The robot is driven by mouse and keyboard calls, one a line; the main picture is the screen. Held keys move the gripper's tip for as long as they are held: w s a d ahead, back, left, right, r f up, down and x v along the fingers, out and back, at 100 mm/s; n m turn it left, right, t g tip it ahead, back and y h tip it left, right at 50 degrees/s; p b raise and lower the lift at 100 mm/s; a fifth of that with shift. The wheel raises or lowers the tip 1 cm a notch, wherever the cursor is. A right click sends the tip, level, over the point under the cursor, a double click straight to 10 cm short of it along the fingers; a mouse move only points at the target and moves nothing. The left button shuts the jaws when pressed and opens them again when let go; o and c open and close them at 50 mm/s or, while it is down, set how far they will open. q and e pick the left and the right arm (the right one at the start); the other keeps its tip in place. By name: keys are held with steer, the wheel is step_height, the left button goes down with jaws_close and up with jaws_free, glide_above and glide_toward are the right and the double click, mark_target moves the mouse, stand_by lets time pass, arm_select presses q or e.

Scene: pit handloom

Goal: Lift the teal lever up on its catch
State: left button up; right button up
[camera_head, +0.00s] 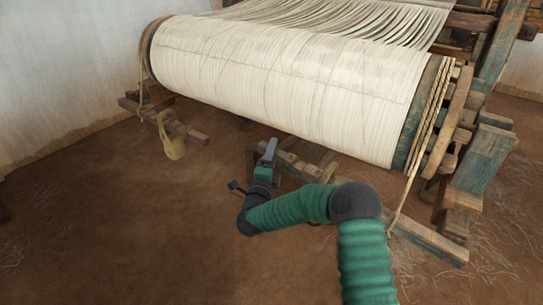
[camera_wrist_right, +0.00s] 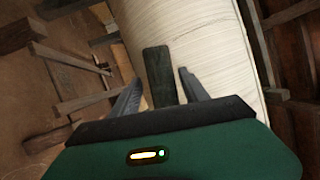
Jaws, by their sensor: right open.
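My right gripper (camera_head: 269,149) is in front of the cloth roll, low under its front edge, pointing away from me. In the right wrist view its two grey fingers (camera_wrist_right: 159,80) are apart. A worn dark-green upright bar (camera_wrist_right: 158,62), which looks like the teal lever, shows between the fingers, with a visible gap on its right side. Whether either finger touches it I cannot tell. In the head view I cannot make out the lever clearly; the gripper seems to cover it. My left gripper is not in view.
The large cream warp roll (camera_head: 285,85) hangs just beyond and above the gripper. A wooden frame piece (camera_head: 300,163) lies low behind it. Worn blue-green posts (camera_head: 484,160) stand at the right, with a rope hanging beside them. The earth floor (camera_head: 110,230) at left is clear.

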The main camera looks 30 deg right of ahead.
steer(key=p+v, duration=0.2)
steer(key=v, duration=1.5)
steer(key=shift+w+f, duration=0.1)
steer(key=shift+w, duration=0.05)
